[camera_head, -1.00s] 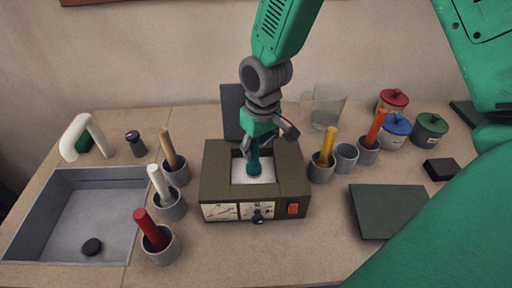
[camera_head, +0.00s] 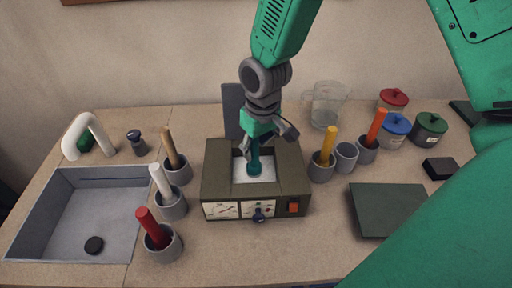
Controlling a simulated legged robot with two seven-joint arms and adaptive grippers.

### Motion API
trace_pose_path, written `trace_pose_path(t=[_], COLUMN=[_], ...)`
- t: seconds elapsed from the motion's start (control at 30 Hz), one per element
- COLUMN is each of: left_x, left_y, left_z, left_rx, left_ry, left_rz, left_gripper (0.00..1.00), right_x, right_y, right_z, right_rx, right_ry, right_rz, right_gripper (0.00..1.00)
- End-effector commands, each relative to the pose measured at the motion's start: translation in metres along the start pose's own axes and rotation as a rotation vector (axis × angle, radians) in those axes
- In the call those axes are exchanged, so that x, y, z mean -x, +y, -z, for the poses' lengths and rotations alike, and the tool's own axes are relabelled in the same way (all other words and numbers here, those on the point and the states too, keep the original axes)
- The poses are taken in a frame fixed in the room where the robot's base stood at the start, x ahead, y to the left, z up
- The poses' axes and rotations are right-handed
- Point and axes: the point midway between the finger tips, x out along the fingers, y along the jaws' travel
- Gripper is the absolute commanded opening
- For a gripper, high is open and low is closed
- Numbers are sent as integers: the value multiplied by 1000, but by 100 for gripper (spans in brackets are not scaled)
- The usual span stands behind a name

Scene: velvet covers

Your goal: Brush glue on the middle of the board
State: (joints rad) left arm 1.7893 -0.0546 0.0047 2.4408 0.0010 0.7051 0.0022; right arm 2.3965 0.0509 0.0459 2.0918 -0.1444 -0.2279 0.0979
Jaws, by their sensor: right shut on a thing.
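A dark green flat board (camera_head: 386,211) lies on the counter at the right, with its middle bare. My right gripper (camera_head: 257,146) is shut on a teal brush (camera_head: 254,167), held about upright. The lower end of the brush is down in the pale square opening of the dark olive glue box (camera_head: 293,180), in the middle of the counter. Whether glue is on the brush cannot be seen. My left gripper is not in view.
Cups with white (camera_head: 160,181), tan, red (camera_head: 153,228), yellow (camera_head: 327,145) and orange handles stand either side of the box. A sink (camera_head: 75,220) is at the left. Lidded jars (camera_head: 396,128) and a clear jug (camera_head: 326,106) stand behind. My green arm covers the right front.

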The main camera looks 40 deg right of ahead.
Motion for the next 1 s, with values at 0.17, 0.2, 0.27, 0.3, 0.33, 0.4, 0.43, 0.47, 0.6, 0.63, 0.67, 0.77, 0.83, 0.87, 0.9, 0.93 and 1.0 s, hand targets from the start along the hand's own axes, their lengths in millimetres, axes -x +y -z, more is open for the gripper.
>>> trace_pose_path(t=[0.17,0.2,0.27,0.3,0.33,0.4,0.43,0.47,0.6,0.63,0.67,0.77,0.83,0.87,0.9,0.93,1.0], left_x=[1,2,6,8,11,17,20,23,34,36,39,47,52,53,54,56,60], left_y=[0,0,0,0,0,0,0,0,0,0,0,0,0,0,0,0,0], left_z=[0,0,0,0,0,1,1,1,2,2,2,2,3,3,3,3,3], left_rx=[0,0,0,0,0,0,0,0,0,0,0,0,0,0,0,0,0], left_ry=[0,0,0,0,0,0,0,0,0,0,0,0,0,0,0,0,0], left_rz=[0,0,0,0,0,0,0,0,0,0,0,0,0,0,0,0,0], left_gripper=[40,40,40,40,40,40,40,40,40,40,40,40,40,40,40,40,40], right_x=[-2,-1,3,6,9,16,19,22,34,36,38,46,52,54,57,59,64], right_y=[0,0,-1,-1,-1,-1,-1,-1,-1,-1,-1,-2,-2,-2,-2,-2,-2], right_z=[-5,-4,-4,-4,-3,-2,-2,-2,-1,0,0,1,2,2,3,3,3], right_rx=[1,1,1,1,1,1,1,1,1,1,1,1,1,1,1,1,1], right_ry=[-13,-13,-12,-11,-10,-8,-7,-6,-3,-3,-3,-2,-2,-1,-1,-1,0], right_rz=[0,0,0,0,0,0,0,0,0,0,0,0,0,0,0,0,0], right_gripper=[0,0,0,0,0,0,0,0,0,0,0,0,0,0,0,0,0])
